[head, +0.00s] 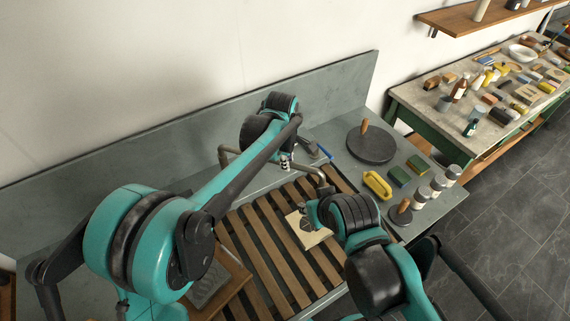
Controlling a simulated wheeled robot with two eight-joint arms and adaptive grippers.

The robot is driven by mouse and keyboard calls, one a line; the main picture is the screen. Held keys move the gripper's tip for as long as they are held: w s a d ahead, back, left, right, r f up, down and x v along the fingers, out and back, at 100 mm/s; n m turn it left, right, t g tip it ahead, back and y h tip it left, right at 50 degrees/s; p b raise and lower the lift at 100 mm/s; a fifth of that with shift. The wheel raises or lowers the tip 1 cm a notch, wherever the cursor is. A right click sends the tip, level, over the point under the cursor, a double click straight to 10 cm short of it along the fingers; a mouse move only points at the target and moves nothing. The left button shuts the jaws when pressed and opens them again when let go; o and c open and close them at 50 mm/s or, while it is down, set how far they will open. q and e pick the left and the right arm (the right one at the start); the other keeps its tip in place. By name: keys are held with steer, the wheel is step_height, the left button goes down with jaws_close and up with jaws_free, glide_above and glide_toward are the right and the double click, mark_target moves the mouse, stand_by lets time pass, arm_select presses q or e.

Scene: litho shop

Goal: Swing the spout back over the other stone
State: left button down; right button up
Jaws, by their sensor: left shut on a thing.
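The spout (312,174) is a bent brownish metal tube above the slatted rack. Its end at right turns down near a pale stone (318,238) with a dark patch. Another bent length of tube (226,152) shows left of my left arm; the arm hides how they join. A second, grey stone (210,286) lies at lower left, partly behind my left arm. My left gripper (286,161) is shut on the spout, mostly hidden under its arm. My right gripper (307,211) is beside the pale stone, mostly hidden by its own wrist; its jaws are unclear.
The wooden slats (270,235) fill the sink middle. On the right ledge are a dark round disc (370,144) with a wooden handle, a yellow ring-shaped item (377,184), green blocks (400,176) and several bottles. A cluttered table (425,112) stands behind at right.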

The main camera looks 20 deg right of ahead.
stand_by(0.3)
arm_select(q)
steer(key=c, duration=1.4)
jaws_free()
steer(key=r, duration=0.4)
steer(key=s+a+r, duration=0.1)
steer(key=r, duration=0.3)
steer(key=s+r, duration=0.1)
steer(key=r, duration=0.2)
steer(key=shift+a+r, duration=0.15)
steer(key=shift+r, duration=0.25)
steer(key=shift+f, duration=0.1)
